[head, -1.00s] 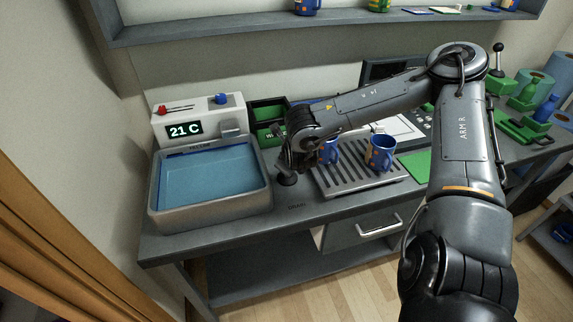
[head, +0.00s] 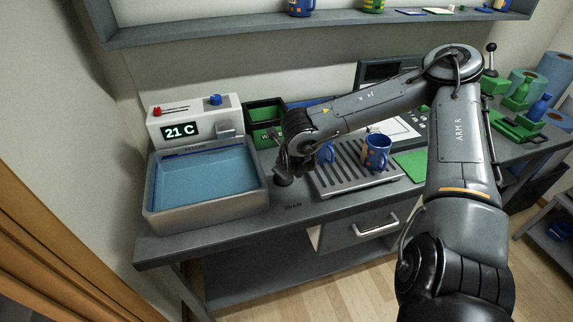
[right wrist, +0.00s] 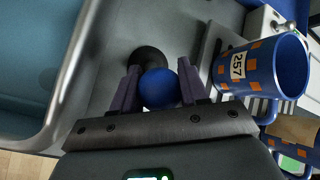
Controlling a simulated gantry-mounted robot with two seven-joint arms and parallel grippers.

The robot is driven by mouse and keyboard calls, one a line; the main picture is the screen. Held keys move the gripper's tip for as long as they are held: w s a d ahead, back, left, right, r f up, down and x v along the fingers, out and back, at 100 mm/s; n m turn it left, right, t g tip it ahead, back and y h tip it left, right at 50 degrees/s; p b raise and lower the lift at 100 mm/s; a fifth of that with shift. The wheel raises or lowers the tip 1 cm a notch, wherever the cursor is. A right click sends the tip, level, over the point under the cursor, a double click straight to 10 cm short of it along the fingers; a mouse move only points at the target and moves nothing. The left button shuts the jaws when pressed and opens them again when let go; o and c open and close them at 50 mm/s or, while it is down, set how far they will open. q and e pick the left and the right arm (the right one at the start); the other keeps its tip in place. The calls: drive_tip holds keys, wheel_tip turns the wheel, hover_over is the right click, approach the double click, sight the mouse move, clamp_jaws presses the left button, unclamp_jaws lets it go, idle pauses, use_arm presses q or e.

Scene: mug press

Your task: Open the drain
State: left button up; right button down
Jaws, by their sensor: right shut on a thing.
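The drain control is a lever with a blue ball knob (right wrist: 158,90) on a round black base (right wrist: 147,59), seen in the right wrist view. In the head view its dark base (head: 283,181) shows on the counter just right of the basin, beside a printed label (head: 293,206); the knob is hidden there. My right gripper (right wrist: 158,93) is shut on the blue knob, one finger on each side; it also shows in the head view (head: 287,168). The basin (head: 208,212) holds blue water (head: 205,178). My left gripper is in neither current view.
A heater unit reading 21 C (head: 181,131) stands behind the basin. A slotted drip tray (head: 335,184) with blue mugs (head: 377,150) is close to the right of my gripper. A green bin (head: 264,112) is behind it. The counter's front strip is clear.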

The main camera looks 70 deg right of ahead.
drive_tip(key=shift+a+f, duration=0.15)
idle(0.4)
drive_tip(key=c, duration=0.9)
unclamp_jaws()
drive_tip(key=shift+o, duration=1.4)
drive_tip(key=shift+a, duration=0.1)
drive_tip(key=b+v, duration=0.1)
drive_tip(key=v, duration=0.9)
drive_tip(key=shift+r, duration=0.4)
drive_tip(key=shift+s+a, duration=0.1)
drive_tip(key=shift+s, duration=0.1)
